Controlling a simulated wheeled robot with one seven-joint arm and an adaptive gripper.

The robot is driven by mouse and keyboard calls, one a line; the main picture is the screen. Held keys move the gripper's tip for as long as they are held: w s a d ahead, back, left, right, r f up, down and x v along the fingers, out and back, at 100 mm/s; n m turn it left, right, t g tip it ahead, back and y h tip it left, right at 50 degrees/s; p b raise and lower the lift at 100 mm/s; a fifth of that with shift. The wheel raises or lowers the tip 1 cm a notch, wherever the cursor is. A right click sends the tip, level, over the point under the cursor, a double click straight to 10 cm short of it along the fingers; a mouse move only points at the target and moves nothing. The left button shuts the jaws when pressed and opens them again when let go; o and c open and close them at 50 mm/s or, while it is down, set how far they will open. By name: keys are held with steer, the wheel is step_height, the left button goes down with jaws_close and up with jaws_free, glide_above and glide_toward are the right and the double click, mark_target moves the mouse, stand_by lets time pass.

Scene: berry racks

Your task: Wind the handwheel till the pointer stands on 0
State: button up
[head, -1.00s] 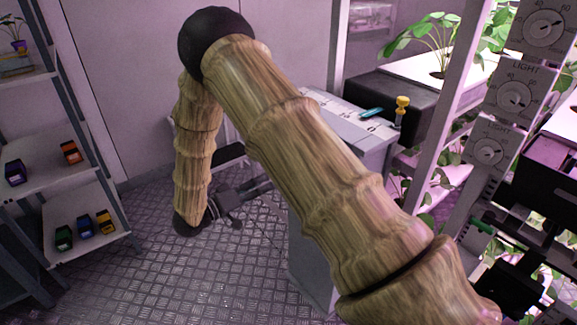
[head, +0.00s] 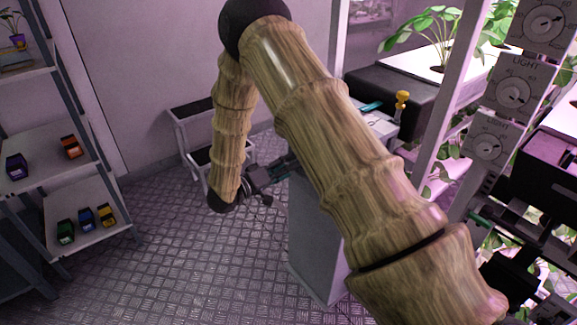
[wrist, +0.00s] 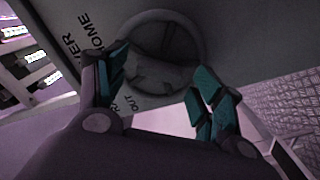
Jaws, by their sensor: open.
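The handwheel (wrist: 195,30) shows in the wrist view, a dark round rim with spokes on a pale panel (wrist: 95,15) printed with words such as HOME and OUT. My gripper (wrist: 160,88) is open, its teal fingers apart in front of the lower part of the wheel. I cannot tell whether they touch the rim. In the head view my gripper (head: 288,165) is beside the grey cabinet (head: 315,250), partly behind my arm. My arm hides the wheel there. I cannot make out the pointer or a 0 mark in either view.
A shelf (head: 85,225) with small coloured boxes stands on the left. A low rack (head: 190,110) stands by the wall. Light dials (head: 514,95) and plants (head: 430,35) are on the right. The floor at centre left is clear.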

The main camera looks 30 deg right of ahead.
steer(key=shift+d, duration=0.5)
steer(key=c, duration=1)
steer(key=shift+m, duration=0.3)
